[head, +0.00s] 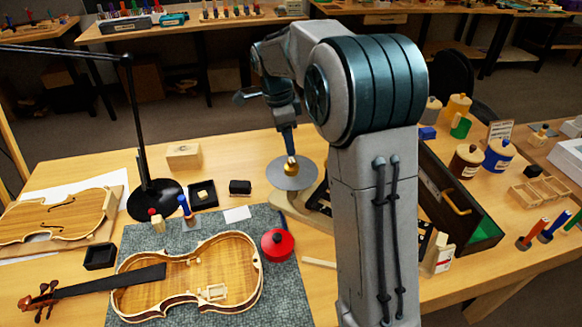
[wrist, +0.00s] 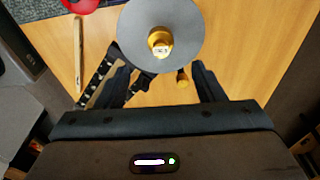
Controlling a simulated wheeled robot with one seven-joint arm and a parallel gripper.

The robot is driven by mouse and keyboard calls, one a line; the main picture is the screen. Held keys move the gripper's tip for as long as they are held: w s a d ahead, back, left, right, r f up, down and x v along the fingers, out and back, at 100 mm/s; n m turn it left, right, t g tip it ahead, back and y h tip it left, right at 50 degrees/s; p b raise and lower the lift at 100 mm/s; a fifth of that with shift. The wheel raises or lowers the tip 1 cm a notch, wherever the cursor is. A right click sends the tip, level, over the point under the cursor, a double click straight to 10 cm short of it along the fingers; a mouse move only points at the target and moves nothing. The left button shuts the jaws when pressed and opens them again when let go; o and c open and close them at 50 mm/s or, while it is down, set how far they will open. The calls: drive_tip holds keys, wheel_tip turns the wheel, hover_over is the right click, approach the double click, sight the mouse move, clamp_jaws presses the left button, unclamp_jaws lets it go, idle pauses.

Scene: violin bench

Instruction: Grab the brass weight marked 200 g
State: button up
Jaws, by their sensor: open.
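A brass weight (head: 291,167) with a knob stands on the round grey pan (head: 300,181) of a scale. In the wrist view the weight (wrist: 160,42) shows from above, with a pale label too small to read. A second small brass piece (wrist: 183,78) shows just beyond the pan's edge; its marking cannot be read. My gripper (wrist: 161,72) is open and empty, its fingers apart on either side below the pan in the picture.
A violin body (head: 190,280) lies on a grey mat, with a red round tin (head: 278,244) on its right. A black lamp (head: 154,200) stands left of the scale. An open case with green lining (head: 478,232) and several jars are on the right.

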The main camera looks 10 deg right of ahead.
sight(291, 160)
drive_tip(key=f, duration=0.3)
drive_tip(key=d+f, duration=0.1)
drive_tip(key=f, duration=0.2)
drive_tip(key=f+p, duration=0.1)
drive_tip(key=f, duration=0.2)
drive_tip(key=shift+d, duration=0.2)
drive_tip(key=c, duration=1.2)
drive_tip(key=shift+c, duration=0.2)
